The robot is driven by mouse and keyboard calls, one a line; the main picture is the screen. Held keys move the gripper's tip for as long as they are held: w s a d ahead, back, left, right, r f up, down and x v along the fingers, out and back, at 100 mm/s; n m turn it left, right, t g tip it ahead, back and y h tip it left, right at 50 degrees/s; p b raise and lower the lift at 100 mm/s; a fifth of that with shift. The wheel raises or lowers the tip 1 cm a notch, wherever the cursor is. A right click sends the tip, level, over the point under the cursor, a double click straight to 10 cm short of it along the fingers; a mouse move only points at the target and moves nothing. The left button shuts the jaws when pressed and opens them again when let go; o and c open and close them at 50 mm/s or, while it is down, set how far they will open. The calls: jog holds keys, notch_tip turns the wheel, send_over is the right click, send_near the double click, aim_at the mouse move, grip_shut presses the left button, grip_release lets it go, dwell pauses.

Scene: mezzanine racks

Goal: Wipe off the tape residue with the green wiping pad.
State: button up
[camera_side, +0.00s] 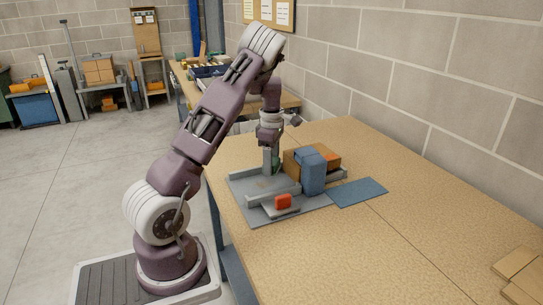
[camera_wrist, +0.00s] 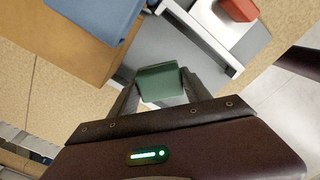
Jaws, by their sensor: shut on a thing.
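My gripper (camera_side: 270,158) points down over the grey fixture (camera_side: 262,198) on the bench. It is shut on the green wiping pad (camera_wrist: 160,84), which sits between the two fingers in the wrist view. The pad is at or close above the grey surface; I cannot tell whether it touches. The tape residue cannot be made out in either view. Part of the grey surface is hidden by the pad and by the fixture's raised edges.
A brown box (camera_side: 292,161) and a blue block (camera_side: 313,173) stand beside my gripper. A red piece (camera_side: 283,201) sits on a pale block at the fixture's front. A flat blue sheet (camera_side: 362,192) lies to the right.

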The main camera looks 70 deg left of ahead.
jog(key=shift+f, duration=1.6)
jog(key=shift+s+f, duration=0.4)
jog(key=shift+f, duration=0.15)
jog(key=shift+s+r, duration=0.2)
jog(key=shift+s, duration=1.6)
jog(key=shift+s+r, duration=0.15)
jog(key=shift+s, duration=1.65)
jog(key=shift+w+r, duration=0.15)
jog(key=shift+w, duration=0.45)
jog(key=shift+w+r, duration=0.15)
jog(key=shift+w, duration=3.1)
jog(key=shift+w+r, duration=0.15)
jog(key=shift+r, duration=0.15)
jog(key=shift+f, duration=0.15)
jog(key=shift+r, duration=3.15)
